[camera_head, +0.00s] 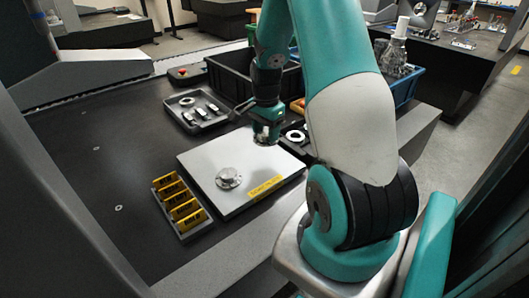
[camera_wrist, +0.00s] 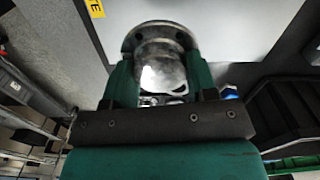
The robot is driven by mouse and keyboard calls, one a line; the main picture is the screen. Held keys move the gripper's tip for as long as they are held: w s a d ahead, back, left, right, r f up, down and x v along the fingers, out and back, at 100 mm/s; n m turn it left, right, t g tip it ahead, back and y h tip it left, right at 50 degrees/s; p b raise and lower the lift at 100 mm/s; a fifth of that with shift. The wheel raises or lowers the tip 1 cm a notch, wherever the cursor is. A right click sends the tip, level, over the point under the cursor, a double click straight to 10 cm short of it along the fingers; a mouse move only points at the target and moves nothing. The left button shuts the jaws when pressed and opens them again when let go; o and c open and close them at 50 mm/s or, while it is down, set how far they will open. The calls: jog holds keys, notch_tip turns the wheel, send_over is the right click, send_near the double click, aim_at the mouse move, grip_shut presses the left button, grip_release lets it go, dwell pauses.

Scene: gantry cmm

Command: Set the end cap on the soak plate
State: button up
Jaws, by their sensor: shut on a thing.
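The soak plate (camera_head: 205,160) is a flat silver plate with a yellow label on its front edge; in the wrist view its pale surface (camera_wrist: 250,30) lies beyond my fingers. A round metal flanged part (camera_head: 229,178) sits on the plate near its left-front side. My gripper (camera_head: 265,136) is over the plate's far right part. In the wrist view my green fingers (camera_wrist: 160,75) are shut on the end cap (camera_wrist: 155,32), a round metal piece with a holed flange. Whether the held cap touches the plate is unclear.
A rack of yellow pieces (camera_head: 180,206) stands left of the plate. A grey tray with metal parts (camera_head: 196,109) lies behind it. A black tray with a ring (camera_head: 295,134) is right of my gripper. Dark (camera_head: 228,77) and blue (camera_head: 402,90) crates stand behind. The left table is mostly clear.

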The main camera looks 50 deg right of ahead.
aim_at(266, 159)
notch_tip(266, 159, down, 8)
jog(key=shift+r, duration=0.1)
dwell(0.4)
jog(key=o, duration=1)
